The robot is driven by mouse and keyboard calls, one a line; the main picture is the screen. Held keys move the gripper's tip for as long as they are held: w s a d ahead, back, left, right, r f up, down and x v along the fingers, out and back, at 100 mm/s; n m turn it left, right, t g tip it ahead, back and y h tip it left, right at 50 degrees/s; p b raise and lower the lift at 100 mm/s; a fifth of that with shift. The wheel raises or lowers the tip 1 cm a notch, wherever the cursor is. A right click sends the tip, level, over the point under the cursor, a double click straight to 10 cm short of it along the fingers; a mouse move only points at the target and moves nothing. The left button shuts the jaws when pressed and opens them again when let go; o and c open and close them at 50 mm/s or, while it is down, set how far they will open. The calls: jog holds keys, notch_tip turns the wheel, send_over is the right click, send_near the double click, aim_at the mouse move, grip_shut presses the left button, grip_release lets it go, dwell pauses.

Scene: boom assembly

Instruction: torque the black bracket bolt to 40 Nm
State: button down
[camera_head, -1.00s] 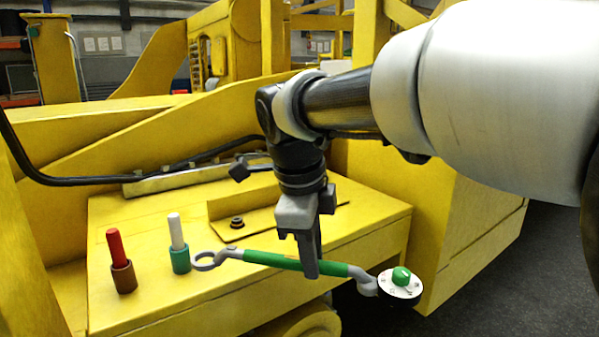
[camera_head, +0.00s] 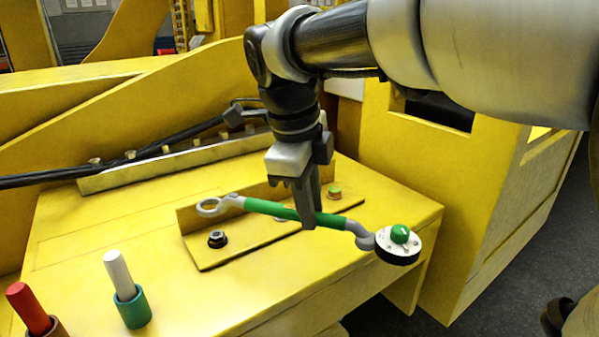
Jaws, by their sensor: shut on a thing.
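The black bracket bolt (camera_head: 217,239) sits at the left end of a yellow angle bracket (camera_head: 205,256) on the yellow table. My gripper (camera_head: 308,220) points down and is shut on the green handle of a torque wrench (camera_head: 268,208). The wrench is held roughly level above the bracket. Its grey ring end (camera_head: 209,207) is at the left, above and behind the black bolt in the picture and apart from it. Its round dial end with a green knob (camera_head: 399,235) is at the right. A green-topped bolt (camera_head: 334,191) is at the bracket's right end. Another bolt is partly hidden behind the wrench.
A white marker in a green holder (camera_head: 132,303) and a red marker in a brown holder (camera_head: 34,311) stand at the front left. A black cable (camera_head: 120,163) and a metal strip with several studs (camera_head: 165,168) run behind the bracket.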

jog(key=shift+s+f+b, duration=0.15)
jog(key=shift+f+b, duration=0.4)
jog(key=shift+f, duration=0.15)
notch_tip(320, 180, down, 3)
jog(key=shift+f+b, duration=0.2)
jog(key=shift+b, duration=1)
jog(key=shift+d+r, duration=0.15)
jog(key=shift+f+b, duration=1.15)
jog(key=shift+f, duration=0.2)
jog(key=shift+s, duration=0.1)
jog(key=shift+s+a+m, duration=0.35)
jog(key=shift+s+m, duration=0.05)
jog(key=shift+s, duration=0.2)
jog(key=shift+s+a+m, duration=0.3)
jog(key=shift+s+m, duration=0.1)
jog(key=shift+s, duration=0.15)
jog(key=shift+s+b, duration=0.1)
jog(key=shift+b, duration=0.2)
